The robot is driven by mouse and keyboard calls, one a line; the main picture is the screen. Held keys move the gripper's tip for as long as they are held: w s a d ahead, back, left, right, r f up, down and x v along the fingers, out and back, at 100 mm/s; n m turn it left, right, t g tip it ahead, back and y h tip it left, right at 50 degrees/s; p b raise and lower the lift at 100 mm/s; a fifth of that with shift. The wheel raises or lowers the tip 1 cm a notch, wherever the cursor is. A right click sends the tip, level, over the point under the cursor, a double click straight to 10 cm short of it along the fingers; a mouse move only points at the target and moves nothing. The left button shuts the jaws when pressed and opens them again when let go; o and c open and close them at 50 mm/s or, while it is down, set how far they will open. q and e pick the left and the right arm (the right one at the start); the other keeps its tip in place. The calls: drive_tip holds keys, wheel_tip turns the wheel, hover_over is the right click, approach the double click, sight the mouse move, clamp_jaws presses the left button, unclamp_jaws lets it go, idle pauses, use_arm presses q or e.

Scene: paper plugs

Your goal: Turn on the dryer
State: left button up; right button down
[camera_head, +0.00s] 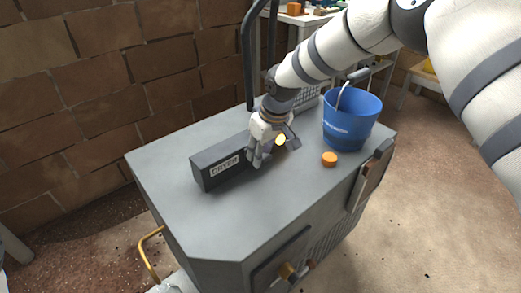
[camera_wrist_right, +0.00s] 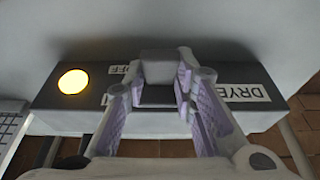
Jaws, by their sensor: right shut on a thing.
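The dryer (camera_head: 205,174) is a long dark grey box with a white "DRYER" label, lying on the grey cabinet top (camera_head: 200,220). It also fills the middle of the right wrist view (camera_wrist_right: 50,97), with a glowing yellow round light (camera_wrist_right: 73,81) at the left and an "OFF" label partly hidden beside my fingers. My right gripper (camera_head: 257,160) is at the dryer's front, between the light and the "DRYER" label. In the wrist view its fingers (camera_wrist_right: 163,105) are on either side of a dark grey switch block (camera_wrist_right: 160,70) and shut on it. My left gripper is not in view.
A blue bucket (camera_head: 352,118) with a handle inside stands on the cabinet, right of my gripper. A small orange round piece (camera_head: 329,159) lies in front of it. The cabinet's front left top is clear. A brick wall (camera_head: 100,90) stands behind.

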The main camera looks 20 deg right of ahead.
drive_tip(key=c, duration=1.3)
unclamp_jaws()
drive_tip(key=v, duration=1.2)
